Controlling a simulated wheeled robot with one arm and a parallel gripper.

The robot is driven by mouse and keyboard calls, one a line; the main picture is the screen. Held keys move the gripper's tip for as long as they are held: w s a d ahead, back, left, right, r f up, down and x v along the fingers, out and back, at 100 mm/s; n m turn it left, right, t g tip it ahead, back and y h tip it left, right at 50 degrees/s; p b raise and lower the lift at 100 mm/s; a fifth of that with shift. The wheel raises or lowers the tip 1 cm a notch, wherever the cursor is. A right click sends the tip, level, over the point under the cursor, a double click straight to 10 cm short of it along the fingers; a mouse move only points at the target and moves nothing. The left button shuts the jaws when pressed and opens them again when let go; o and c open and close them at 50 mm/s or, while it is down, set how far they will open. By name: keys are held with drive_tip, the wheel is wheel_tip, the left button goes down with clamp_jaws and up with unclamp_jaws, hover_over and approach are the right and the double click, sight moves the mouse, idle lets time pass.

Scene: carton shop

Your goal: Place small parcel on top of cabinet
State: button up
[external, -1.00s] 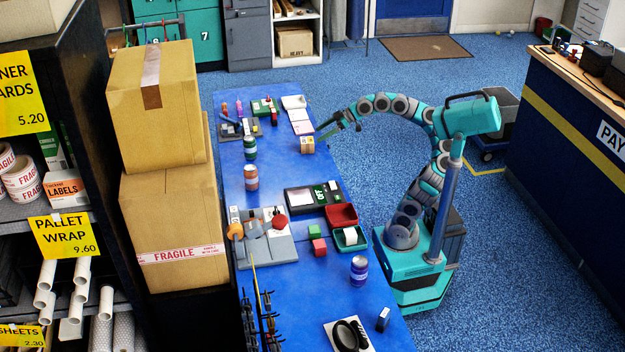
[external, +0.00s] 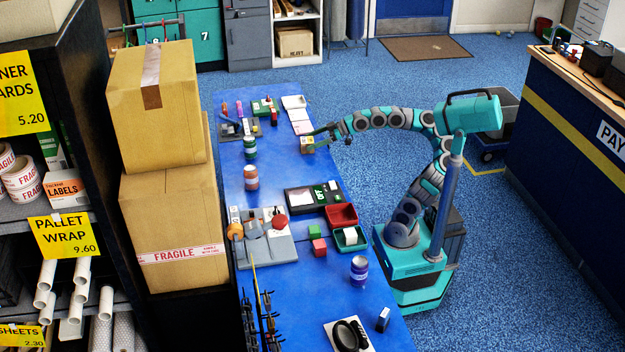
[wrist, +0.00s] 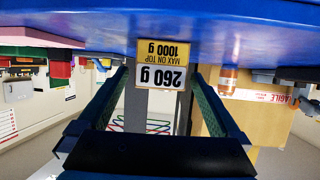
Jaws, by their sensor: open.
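The small parcel (external: 307,145) is a little tan box with a label, standing at the right edge of the blue table. In the wrist view, which is upside down, a yellow-and-white face reading "260 g" and "MAX ON TOP 1000 g" (wrist: 161,64) shows between my fingers. My gripper (external: 316,139) is open, level with the parcel and close on its right; I cannot tell whether the fingers touch it. A grey cabinet (external: 248,42) stands on the floor beyond the table; I cannot tell whether it is the task's cabinet.
White and pink pads (external: 298,115) lie just behind the parcel. Large cartons (external: 165,110) are stacked left of the table.

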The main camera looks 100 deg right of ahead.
drive_tip(key=shift+x, duration=1.2)
clamp_jaws()
